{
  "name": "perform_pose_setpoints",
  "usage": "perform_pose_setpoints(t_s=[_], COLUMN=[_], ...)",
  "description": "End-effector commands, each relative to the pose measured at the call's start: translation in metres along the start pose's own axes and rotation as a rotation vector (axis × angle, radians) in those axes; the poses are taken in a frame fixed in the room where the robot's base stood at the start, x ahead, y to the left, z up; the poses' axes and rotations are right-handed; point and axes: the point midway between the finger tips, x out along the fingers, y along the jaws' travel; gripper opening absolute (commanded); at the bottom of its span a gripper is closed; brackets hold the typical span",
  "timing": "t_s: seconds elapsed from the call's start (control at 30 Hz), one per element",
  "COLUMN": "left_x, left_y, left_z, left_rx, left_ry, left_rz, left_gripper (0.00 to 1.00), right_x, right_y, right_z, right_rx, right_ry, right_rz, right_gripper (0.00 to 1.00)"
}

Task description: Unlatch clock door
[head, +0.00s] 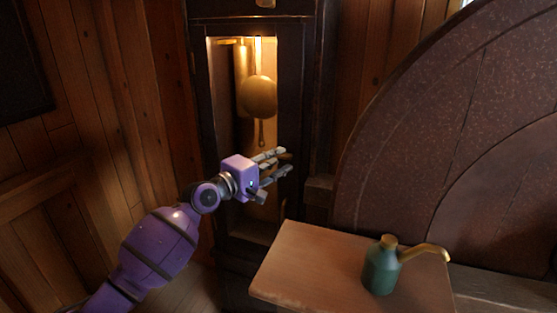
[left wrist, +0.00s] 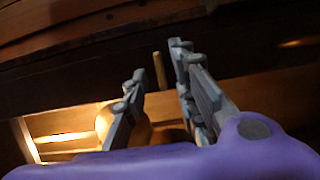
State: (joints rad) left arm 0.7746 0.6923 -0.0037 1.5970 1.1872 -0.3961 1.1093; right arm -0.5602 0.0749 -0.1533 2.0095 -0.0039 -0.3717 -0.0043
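The tall dark clock case has a door (head: 291,90) with a lit opening, and a brass pendulum (head: 260,96) hangs inside. The door looks closed. My left gripper (head: 285,163) is in front of the door's lower right side, fingers pointing right. In the left wrist view its two fingers are apart with nothing between their pads. A small brass peg (left wrist: 159,71), apparently the latch, shows upright on the dark frame between the fingertips; I cannot tell whether a finger touches it. In the head view the peg cannot be made out, likely hidden by the gripper. My right gripper is not in view.
A wooden tabletop (head: 309,265) stands in front of the case at the lower right, bearing a green oil can (head: 382,268) with a brass spout. A large dark round wheel (head: 430,130) fills the right side. Plank walls (head: 110,110) stand at left.

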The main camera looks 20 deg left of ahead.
Motion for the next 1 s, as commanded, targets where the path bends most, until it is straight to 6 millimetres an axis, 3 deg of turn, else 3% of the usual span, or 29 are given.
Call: perform_pose_setpoints(t_s=[0.37, 0.6, 1.0], left_x=[0.0097, 0.0095, 0.0093], left_y=[-0.0007, -0.0007, 0.0019], left_z=[0.0005, 0.0004, 0.0003], left_rx=[0.002, 0.002, 0.030], left_ry=[0.000, 0.000, 0.000], left_rz=[-0.001, -0.001, -0.011], left_gripper=[0.26, 0.00, 0.00], right_x=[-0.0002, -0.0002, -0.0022], right_y=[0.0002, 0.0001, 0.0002], right_z=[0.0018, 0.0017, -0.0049], right_rx=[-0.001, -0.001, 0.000], right_ry=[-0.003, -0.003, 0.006], right_rz=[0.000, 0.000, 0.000], right_gripper=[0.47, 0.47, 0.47])
